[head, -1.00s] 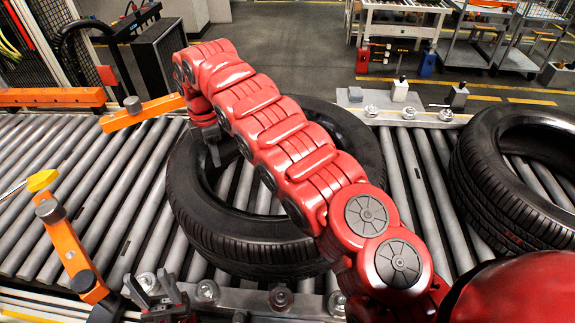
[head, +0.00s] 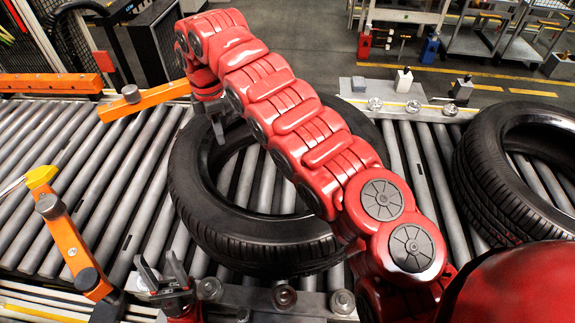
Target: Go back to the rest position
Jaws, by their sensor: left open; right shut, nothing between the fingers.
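My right arm, red and jointed, reaches from the lower right across the large black tyre (head: 255,245) lying flat on the roller conveyor (head: 75,185). Its gripper (head: 218,130) points down over the tyre's far left rim, shut and empty; whether it touches the rubber I cannot tell. The arm hides part of the tyre's right side and hole. My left gripper (head: 164,278) is at the bottom left, near the conveyor's front edge, open and empty, with its fingers pointing up in the picture. It is apart from the tyre.
A second tyre (head: 510,185) lies on the rollers at the right. Orange guide bars (head: 72,245) stand at the left, one with a yellow tip. Metal rails with round knobs (head: 375,104) edge the conveyor. Carts and benches (head: 500,55) stand on the floor behind.

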